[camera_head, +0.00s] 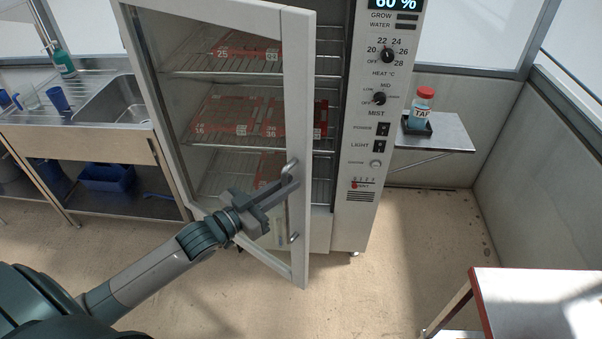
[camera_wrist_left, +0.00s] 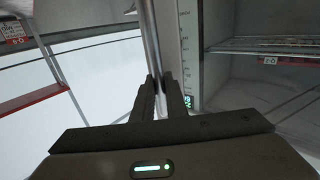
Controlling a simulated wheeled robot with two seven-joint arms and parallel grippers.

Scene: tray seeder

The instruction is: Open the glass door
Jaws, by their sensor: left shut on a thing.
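The glass door (camera_head: 298,120) has a white frame and stands ajar, its handle-side edge swung out from the cabinet (camera_head: 350,220). A gap shows shelves to the right of that edge. The door's vertical metal handle (camera_head: 293,238) is near its lower right edge; it also shows as an upright bar in the left wrist view (camera_wrist_left: 150,40). My left gripper (camera_head: 286,184) is shut on the handle, which runs between its fingers (camera_wrist_left: 161,92). The gripper hides the handle's middle part. My right gripper is not in view.
Wire shelves inside hold red trays (camera_head: 225,115). A control panel (camera_head: 378,110) is right of the opening. A side shelf (camera_head: 450,133) holds a red-capped jar (camera_head: 420,108). A sink bench (camera_head: 75,140) stands left, a red-edged table (camera_head: 540,300) lower right. Floor before the door is clear.

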